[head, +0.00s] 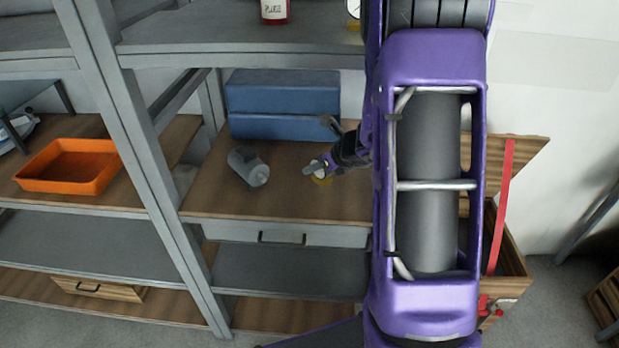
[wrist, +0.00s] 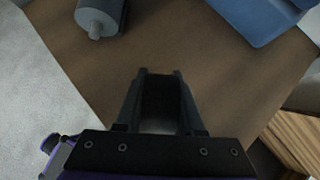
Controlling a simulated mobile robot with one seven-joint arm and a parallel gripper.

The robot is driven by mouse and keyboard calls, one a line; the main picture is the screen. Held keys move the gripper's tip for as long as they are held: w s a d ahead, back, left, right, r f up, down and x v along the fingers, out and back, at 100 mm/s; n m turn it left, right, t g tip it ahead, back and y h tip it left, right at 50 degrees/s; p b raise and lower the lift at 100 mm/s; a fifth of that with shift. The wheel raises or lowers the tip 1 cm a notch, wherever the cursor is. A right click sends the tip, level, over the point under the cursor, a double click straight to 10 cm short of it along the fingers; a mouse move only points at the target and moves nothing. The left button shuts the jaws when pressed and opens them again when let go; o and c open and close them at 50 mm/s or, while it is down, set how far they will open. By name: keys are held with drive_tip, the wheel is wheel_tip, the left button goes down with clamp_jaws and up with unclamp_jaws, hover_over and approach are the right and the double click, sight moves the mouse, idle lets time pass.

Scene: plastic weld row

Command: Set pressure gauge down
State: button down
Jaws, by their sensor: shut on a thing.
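My gripper (head: 326,168) reaches in from the right, low over the brown wooden shelf top (head: 215,197). It is shut on a small pressure gauge (head: 321,181), of which a yellowish brass part shows below the fingers. The gauge is small and partly covered, and I cannot tell whether it touches the wood. In the wrist view the fingers (wrist: 160,75) point at the board (wrist: 210,75), and the gauge cannot be made out between them.
A grey canister (head: 248,167) lies left of my gripper; it also shows in the wrist view (wrist: 100,14). Blue boxes (head: 283,103) stand behind. An orange tray (head: 68,166) sits further left beyond a grey post (head: 137,130). Bare wood lies between canister and gripper.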

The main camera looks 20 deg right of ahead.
sight(330, 175)
drive_tip(key=shift+f+b, duration=0.55)
drive_tip(key=shift+f, duration=1.85)
drive_tip(key=shift+f+b, duration=0.25)
drive_tip(key=shift+b, duration=0.05)
drive_tip(key=c, duration=0.5)
unclamp_jaws()
drive_tip(key=shift+r, duration=0.1)
drive_tip(key=shift+r, duration=0.1)
drive_tip(key=shift+r+p, duration=0.2)
drive_tip(key=shift+p, duration=0.25)
drive_tip(key=p+v, duration=0.1)
drive_tip(key=v, duration=1)
drive_tip(key=shift+s+d+r+p, duration=0.15)
drive_tip(key=shift+s+r+p, duration=0.1)
drive_tip(key=shift+s+p, duration=0.15)
drive_tip(key=shift+w, duration=0.1)
